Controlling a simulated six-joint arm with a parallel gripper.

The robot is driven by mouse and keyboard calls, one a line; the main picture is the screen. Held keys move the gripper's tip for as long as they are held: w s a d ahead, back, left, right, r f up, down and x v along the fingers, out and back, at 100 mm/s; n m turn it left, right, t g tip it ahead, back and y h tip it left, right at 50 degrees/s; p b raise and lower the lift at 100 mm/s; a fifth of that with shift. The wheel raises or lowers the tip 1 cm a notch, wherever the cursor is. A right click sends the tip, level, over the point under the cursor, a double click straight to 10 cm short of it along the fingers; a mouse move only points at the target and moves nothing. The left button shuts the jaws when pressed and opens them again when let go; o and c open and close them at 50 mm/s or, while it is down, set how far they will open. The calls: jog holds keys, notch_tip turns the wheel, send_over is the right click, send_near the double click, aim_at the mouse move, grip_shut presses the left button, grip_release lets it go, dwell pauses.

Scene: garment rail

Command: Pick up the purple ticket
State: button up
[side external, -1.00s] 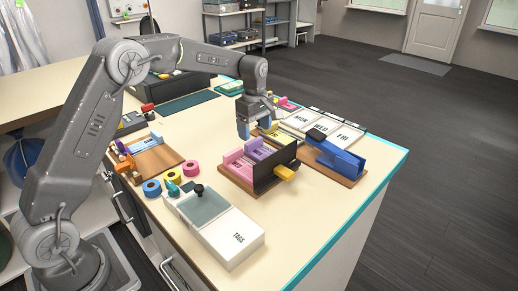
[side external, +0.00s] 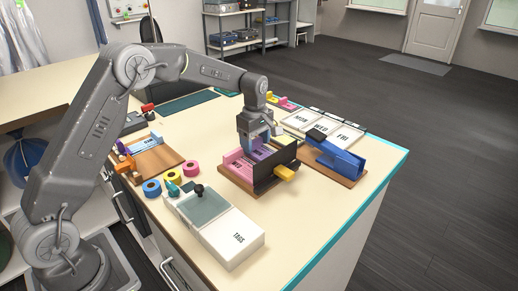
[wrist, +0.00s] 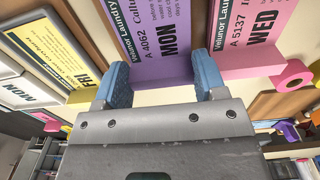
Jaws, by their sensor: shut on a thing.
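The purple ticket (wrist: 150,35) is in the wrist view, printed "MON" and "A 4062". My gripper (wrist: 162,74) is shut on its near end, with one blue finger at each side edge. In the side external view my gripper (side external: 258,138) points down at the ticket holder (side external: 266,182). The purple part (side external: 262,153) shows just below the fingers. I cannot tell whether the ticket is clear of its slot.
A pink ticket (wrist: 245,25) printed "WED" and a yellow ticket (wrist: 48,48) printed "FRI" flank the purple one. A blue holder (side external: 338,158) stands to the right. A white TAGS box (side external: 225,232) and tape rolls (side external: 172,176) are in front.

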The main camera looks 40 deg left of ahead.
jog(key=shift+r, duration=0.15)
jog(key=shift+r, duration=0.65)
notch_tip(320, 180, up, 3)
jog(key=shift+f, duration=0.15)
jog(key=s+a+r, duration=0.6)
jog(key=a, duration=0.3)
jog(key=shift+s+a+r, duration=0.3)
jog(key=shift+a+r, duration=0.05)
jog(key=shift+r, duration=0.05)
jog(key=o, duration=0.3)
jog(key=shift+c, duration=1)
jog(key=shift+r, duration=2.5)
